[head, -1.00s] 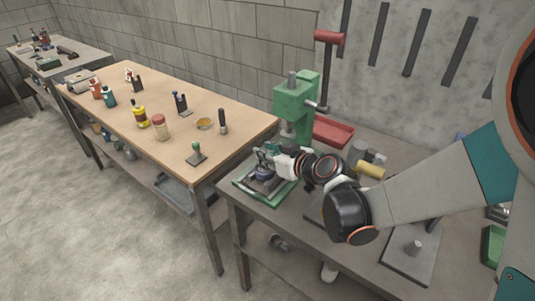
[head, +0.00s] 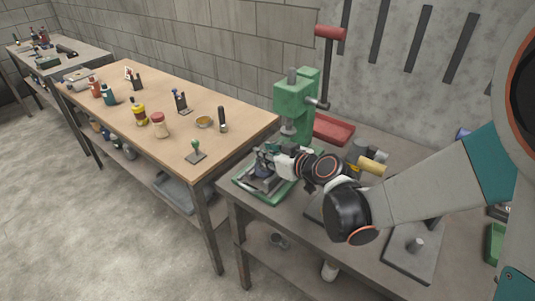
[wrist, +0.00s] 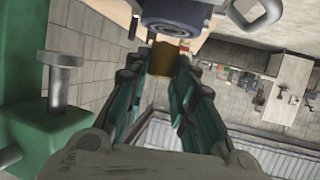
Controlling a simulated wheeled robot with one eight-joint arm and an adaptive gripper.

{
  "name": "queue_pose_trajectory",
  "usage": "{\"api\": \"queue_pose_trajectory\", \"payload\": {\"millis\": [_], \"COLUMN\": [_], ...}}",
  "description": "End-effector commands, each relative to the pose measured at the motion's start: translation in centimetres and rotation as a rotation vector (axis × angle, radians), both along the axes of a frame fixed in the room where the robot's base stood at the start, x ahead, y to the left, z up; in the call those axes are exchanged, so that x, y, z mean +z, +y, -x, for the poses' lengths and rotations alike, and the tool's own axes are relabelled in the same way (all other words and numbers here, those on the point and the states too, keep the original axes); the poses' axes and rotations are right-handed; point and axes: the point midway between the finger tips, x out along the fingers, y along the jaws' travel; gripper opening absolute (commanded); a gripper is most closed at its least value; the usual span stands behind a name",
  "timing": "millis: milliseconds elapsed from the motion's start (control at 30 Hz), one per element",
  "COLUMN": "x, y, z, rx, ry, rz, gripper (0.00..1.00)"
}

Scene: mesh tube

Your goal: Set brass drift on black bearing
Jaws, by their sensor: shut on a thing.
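My gripper (wrist: 160,62) is shut on the brass drift (wrist: 163,59), a small brass-coloured piece between the teal fingertips in the wrist view. The black bearing (wrist: 172,17) is a dark, bluish ring with a grey centre, right at the drift's far end.
The green press (head: 296,100) with a red-handled lever stands close behind my gripper, and shows at the left of the wrist view (wrist: 22,110). A red tray (head: 333,130) and a yellow cylinder (head: 372,166) lie further right. A wooden table (head: 150,90) holds several bottles and tools.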

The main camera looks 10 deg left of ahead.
Motion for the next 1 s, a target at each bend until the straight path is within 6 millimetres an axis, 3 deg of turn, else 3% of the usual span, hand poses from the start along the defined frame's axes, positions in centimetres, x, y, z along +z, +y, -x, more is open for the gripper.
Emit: {"api": "queue_pose_trajectory", "payload": {"millis": [1000], "x": [-1.1], "y": [0.0], "z": [0.0], "rx": [0.0], "ry": [0.0], "rz": [0.0], "gripper": [0.0]}}
